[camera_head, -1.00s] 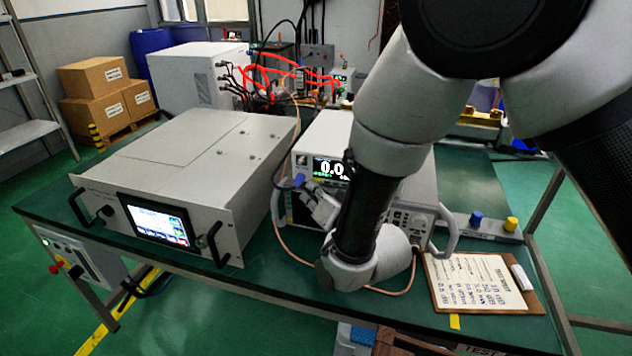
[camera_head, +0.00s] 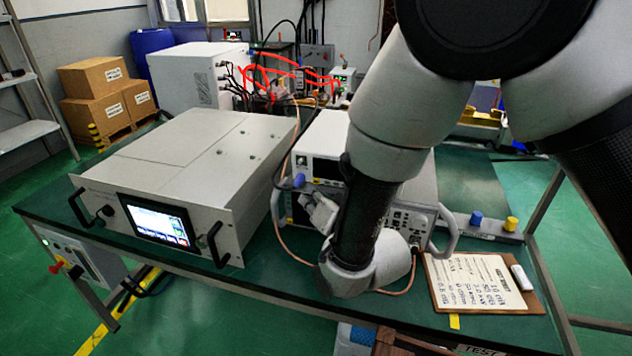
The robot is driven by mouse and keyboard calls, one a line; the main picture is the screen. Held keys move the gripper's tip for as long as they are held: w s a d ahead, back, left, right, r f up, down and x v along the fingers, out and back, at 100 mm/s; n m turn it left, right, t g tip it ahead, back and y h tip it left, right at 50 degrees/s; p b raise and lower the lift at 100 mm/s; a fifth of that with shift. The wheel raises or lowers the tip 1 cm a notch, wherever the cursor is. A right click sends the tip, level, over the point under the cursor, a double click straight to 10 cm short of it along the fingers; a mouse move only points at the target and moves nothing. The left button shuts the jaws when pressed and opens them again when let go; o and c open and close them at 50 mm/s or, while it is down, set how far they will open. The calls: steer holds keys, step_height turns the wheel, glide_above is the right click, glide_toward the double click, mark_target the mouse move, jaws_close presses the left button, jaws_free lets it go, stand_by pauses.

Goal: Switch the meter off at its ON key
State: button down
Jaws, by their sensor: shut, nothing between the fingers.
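My gripper (camera_head: 309,197) is shut and empty, close in front of the meter's left front, below the display. I cannot tell whether the fingertips touch the panel.
The grey unit (camera_head: 180,160) with a lit screen and front handles stands close on the left. A copper-coloured cable (camera_head: 289,250) loops on the table in front. A clipboard (camera_head: 478,283) lies at the right front. Blue and yellow knobs (camera_head: 493,222) stand behind it.

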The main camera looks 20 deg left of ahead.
steer(key=shift+s, duration=0.1)
steer(key=shift+s+d, duration=0.15)
steer(key=shift+s, duration=1.05)
steer(key=shift+s+d, duration=0.1)
steer(key=shift+s, duration=1.1)
